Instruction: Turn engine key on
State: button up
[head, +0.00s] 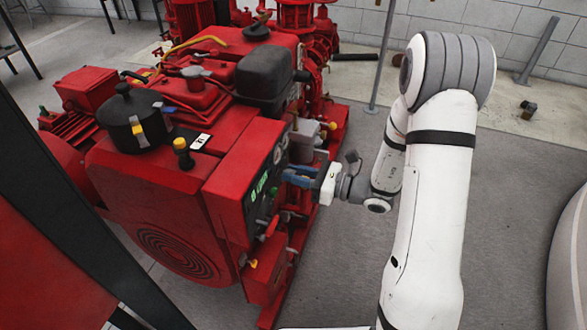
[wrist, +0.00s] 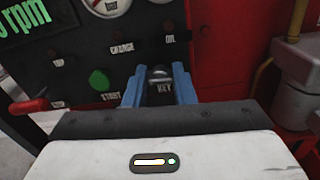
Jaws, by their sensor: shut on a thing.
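The engine key (wrist: 159,74) sits on the dark control panel (wrist: 75,62), just above the label "KEY" in the wrist view. My gripper (wrist: 159,80) has its two blue fingers on either side of the key, shut on it. In the head view my gripper (head: 296,176) reaches the panel (head: 262,190) from the right. The key itself is too small and hidden by the fingers to make out there, and its turn angle is hard to tell.
A green start button (wrist: 98,80) and a red lever (wrist: 28,106) lie left of the key. Gauges (wrist: 108,6) and a lit green rpm display (wrist: 23,22) are above. The red engine (head: 150,170) stands left of my arm; grey floor (head: 510,220) lies open at right.

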jog(key=m+p, duration=0.4)
jog(key=p, duration=0.1)
jog(key=shift+w+d+r+p, duration=0.1)
jog(key=shift+d+r+p, duration=0.05)
jog(key=shift+r+p, duration=0.2)
jog(key=m+p, duration=0.3)
jog(key=p, duration=0.1)
jog(key=shift+f+m, duration=0.25)
jog(key=shift+m, duration=0.15)
jog(key=shift+w, duration=0.1)
jog(key=o, duration=0.7)
jog(key=shift+o, duration=1.4)
jog(key=shift+f, duration=0.1)
jog(key=p+v, duration=0.1)
jog(key=v, duration=0.6)
jog(key=shift+s+d, duration=0.2)
jog(key=shift+d, duration=0.1)
